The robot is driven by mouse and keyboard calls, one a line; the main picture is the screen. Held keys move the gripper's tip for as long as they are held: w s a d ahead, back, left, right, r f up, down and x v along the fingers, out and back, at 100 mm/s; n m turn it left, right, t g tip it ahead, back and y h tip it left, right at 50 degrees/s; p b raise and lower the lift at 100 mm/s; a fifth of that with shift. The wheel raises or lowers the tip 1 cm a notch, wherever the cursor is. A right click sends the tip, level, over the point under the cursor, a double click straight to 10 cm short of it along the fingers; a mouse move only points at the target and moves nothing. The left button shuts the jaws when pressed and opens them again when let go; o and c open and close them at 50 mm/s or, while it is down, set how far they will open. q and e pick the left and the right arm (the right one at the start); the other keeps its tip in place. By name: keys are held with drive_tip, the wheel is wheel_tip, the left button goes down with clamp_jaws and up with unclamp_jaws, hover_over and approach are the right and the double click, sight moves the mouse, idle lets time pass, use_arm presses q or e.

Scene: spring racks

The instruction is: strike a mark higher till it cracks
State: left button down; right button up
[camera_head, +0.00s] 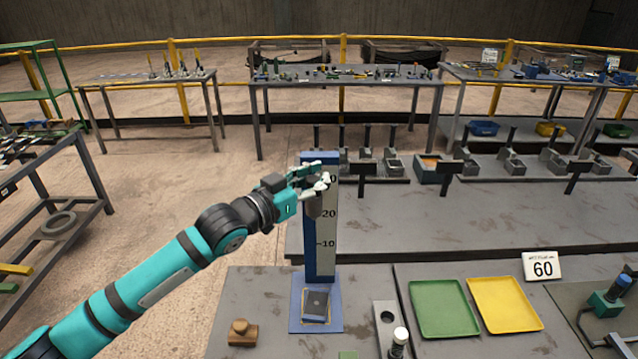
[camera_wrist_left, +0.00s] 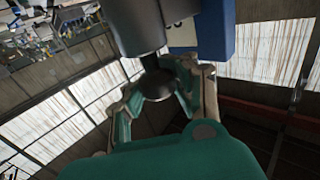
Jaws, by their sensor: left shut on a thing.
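A blue upright stand carries a white scale (camera_head: 325,232) with marks 10 and 20 and a partly hidden higher one. A dark grey piece (camera_head: 316,303) lies inside an orange outline on its blue base (camera_head: 335,325). My left gripper (camera_head: 312,188) is shut on a dark cylindrical weight (camera_head: 313,207), held in front of the scale between the 20 and the top mark, well above the grey piece. In the left wrist view the dark weight (camera_wrist_left: 158,84) with its rounded end sits between the fingers (camera_wrist_left: 160,95). My right gripper is not in view.
A brown block with a knob (camera_head: 242,333) sits left of the base. Several small black-handled stands line the back of the bench.

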use_arm(q)
drive_tip(key=shift+a+r, duration=0.1)
drive_tip(key=shift+r, duration=0.3)
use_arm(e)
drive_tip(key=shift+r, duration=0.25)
use_arm(q)
drive_tip(key=shift+f, duration=0.1)
drive_tip(key=c, duration=1.7)
unclamp_jaws()
drive_tip(key=o, duration=0.7)
drive_tip(key=shift+s+a+r, duration=0.25)
drive_tip(key=shift+s+a, duration=0.25)
drive_tip(key=shift+a, duration=0.05)
drive_tip(key=shift+w+d, duration=0.15)
drive_tip(key=shift+d, duration=0.05)
drive_tip(key=shift+w+d+f, duration=0.1)
drive_tip(key=v, duration=1.2)
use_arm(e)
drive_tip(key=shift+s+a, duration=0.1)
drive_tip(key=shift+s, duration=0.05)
